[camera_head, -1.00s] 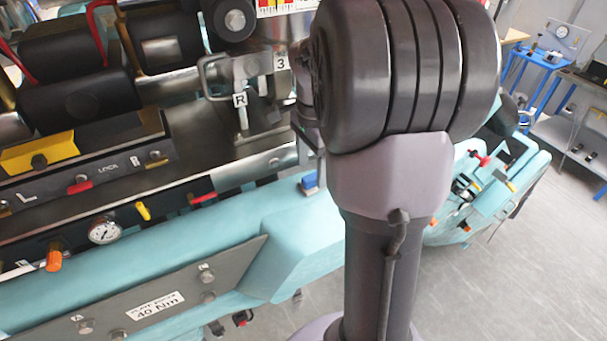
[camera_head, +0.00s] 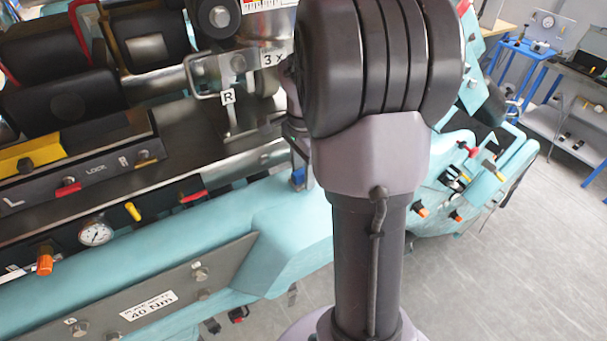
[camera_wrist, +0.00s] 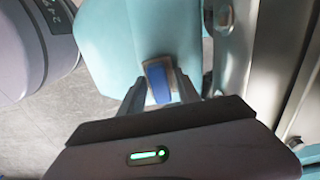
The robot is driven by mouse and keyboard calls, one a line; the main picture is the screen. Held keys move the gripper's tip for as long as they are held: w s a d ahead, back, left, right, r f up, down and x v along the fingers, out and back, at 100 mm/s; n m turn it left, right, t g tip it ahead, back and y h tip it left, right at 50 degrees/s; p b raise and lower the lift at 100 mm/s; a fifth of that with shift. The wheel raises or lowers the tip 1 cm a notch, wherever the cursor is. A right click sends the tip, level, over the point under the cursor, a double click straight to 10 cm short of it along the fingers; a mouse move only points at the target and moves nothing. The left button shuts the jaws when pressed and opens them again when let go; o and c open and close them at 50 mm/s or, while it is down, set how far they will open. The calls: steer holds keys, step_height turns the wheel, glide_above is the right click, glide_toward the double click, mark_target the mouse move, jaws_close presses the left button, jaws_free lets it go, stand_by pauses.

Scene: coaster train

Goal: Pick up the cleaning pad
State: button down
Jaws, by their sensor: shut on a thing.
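The cleaning pad (camera_wrist: 158,82) is a small blue block with a tan edge. In the wrist view it sits between the two fingers of my gripper (camera_wrist: 160,88), which is shut on it. Turquoise bodywork (camera_wrist: 125,40) lies behind it. In the head view the blue pad (camera_head: 298,177) shows just left of my arm, close above the turquoise ledge. Whether it touches the ledge is unclear. Most of my gripper is hidden behind my arm there.
A coaster car's metal bench with black rollers (camera_head: 55,100), a lever marked R (camera_head: 228,97) and a gauge (camera_head: 96,233) lies to the left. Another turquoise unit (camera_head: 465,180) stands at right. Grey floor (camera_head: 500,270) is clear at lower right.

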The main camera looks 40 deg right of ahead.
mark_target(303, 171)
steer(key=shift+r, duration=0.6)
step_height(303, 171, up, 2)
steer(key=shift+r, duration=0.25)
steer(key=s+a+b, duration=0.1)
steer(key=s+a, duration=0.3)
steer(key=s, duration=0.2)
steer(key=s+a+r+b, duration=0.1)
steer(key=s+a+b, duration=0.1)
steer(key=s+a, duration=0.2)
steer(key=s, duration=0.3)
steer(key=shift+s+a, duration=0.25)
